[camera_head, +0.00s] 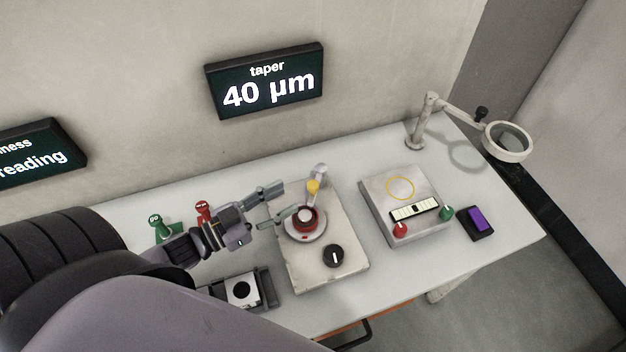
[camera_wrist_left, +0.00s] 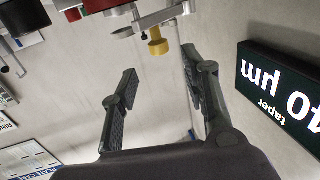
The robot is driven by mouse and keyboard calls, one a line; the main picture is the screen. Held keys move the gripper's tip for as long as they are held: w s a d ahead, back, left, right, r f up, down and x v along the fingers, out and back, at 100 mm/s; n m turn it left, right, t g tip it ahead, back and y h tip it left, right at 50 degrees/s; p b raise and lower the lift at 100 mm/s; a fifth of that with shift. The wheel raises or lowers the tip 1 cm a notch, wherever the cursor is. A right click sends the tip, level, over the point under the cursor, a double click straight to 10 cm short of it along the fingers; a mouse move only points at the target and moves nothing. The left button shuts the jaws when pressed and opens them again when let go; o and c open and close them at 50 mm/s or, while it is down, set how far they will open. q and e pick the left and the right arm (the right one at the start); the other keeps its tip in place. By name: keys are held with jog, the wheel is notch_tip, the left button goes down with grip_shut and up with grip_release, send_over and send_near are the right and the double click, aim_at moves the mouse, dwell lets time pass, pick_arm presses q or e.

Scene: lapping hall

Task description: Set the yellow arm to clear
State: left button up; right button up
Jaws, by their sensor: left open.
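The yellow arm shows in the head view as a small yellow knob (camera_head: 313,186) on a pale bracket, above the red and silver round piece (camera_head: 306,220) of the lapping machine (camera_head: 300,275). In the left wrist view the yellow knob (camera_wrist_left: 157,42) hangs from a metal bar, beyond and between the fingertips. My left gripper (camera_head: 277,204) is open and empty just left of the knob, its fingers pointing at the machine; it also shows in the left wrist view (camera_wrist_left: 160,80). The fingers appear apart from the knob. My right gripper is not in view.
A black dial (camera_head: 333,256) sits on the machine's front. A metal box (camera_head: 405,205) with red and green knobs stands right, beside a purple pad (camera_head: 480,222) and a magnifier lamp (camera_head: 506,142). Green (camera_head: 158,228) and red (camera_head: 203,211) figures stand behind my left arm. A wall display (camera_head: 265,85) reads taper 40 µm.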

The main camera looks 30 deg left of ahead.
aim_at(308, 188)
pick_arm(q)
jog(key=p+x, duration=0.1)
jog(key=x, duration=0.7)
jog(key=shift+w+d, duration=0.2)
jog(key=shift+w, duration=0.1)
jog(key=shift+c, duration=0.6)
grip_shut()
